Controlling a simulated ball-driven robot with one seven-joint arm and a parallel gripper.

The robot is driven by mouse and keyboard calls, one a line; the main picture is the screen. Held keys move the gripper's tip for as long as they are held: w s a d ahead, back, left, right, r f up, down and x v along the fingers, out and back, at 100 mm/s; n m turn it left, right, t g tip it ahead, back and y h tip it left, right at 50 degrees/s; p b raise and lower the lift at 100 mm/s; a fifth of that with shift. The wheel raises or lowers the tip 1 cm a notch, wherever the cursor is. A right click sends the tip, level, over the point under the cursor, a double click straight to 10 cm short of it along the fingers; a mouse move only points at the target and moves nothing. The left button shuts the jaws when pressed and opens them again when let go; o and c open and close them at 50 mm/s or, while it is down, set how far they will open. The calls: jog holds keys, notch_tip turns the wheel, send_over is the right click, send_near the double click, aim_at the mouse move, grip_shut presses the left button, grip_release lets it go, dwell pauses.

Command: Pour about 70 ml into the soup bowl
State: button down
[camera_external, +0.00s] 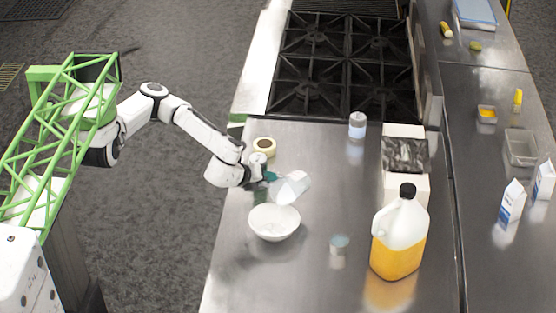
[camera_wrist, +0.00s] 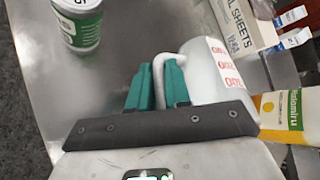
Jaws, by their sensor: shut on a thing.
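A white measuring jug (camera_external: 292,187) is tilted in the air just above and slightly right of the soup bowl. Its red markings show in the wrist view (camera_wrist: 218,68). My gripper (camera_external: 268,178) is shut on the jug's handle, and its green fingers (camera_wrist: 158,86) sit on the handle in the wrist view. The white soup bowl (camera_external: 274,222) stands upright on the steel counter, below the gripper and jug. No stream of liquid can be made out. The contents of the jug and the bowl cannot be told. The bowl does not show in the wrist view.
A large orange-filled bottle (camera_external: 399,240) and a white box (camera_external: 404,185) stand right of the bowl. A small jar (camera_external: 338,246) is nearer. A round container (camera_external: 263,147) and a shaker (camera_external: 357,125) stand behind, before the stove (camera_external: 345,60). The counter's front left is clear.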

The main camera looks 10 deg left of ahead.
jog(key=shift+s+a+r+t+h+b, duration=0.25)
jog(key=shift+s+t+b, duration=0.15)
jog(key=shift+b, duration=0.1)
jog(key=shift+s+a+r+t+h+b, duration=0.15)
jog(key=shift+s+t+h+b, duration=0.15)
jog(key=shift+s+b, duration=0.15)
dwell(0.8)
jog(key=shift+w+d+r+y+p, duration=0.15)
jog(key=shift+w+y+p, duration=0.15)
jog(key=shift+p, duration=0.2)
jog(key=shift+w+d+g+p, duration=0.2)
jog(key=shift+w+g+p, duration=0.45)
jog(key=shift+p, duration=0.15)
jog(key=p, duration=0.1)
jog(key=g+y+p, duration=0.1)
jog(key=p, duration=0.1)
jog(key=shift+w+d+r+n, duration=0.15)
jog(key=shift+w+n, duration=0.1)
jog(key=shift+n, duration=0.05)
jog(key=shift+f+g+p, duration=0.35)
jog(key=shift+f+g, duration=0.2)
jog(key=shift+f, duration=0.05)
jog(key=shift+w+d+f+g+y+p, duration=0.15)
jog(key=shift+f+g+y+p, duration=0.1)
jog(key=shift+g+y+p, duration=0.65)
jog(key=shift+f+h, duration=0.1)
jog(key=shift+h, duration=0.25)
jog(key=shift+p, duration=0.35)
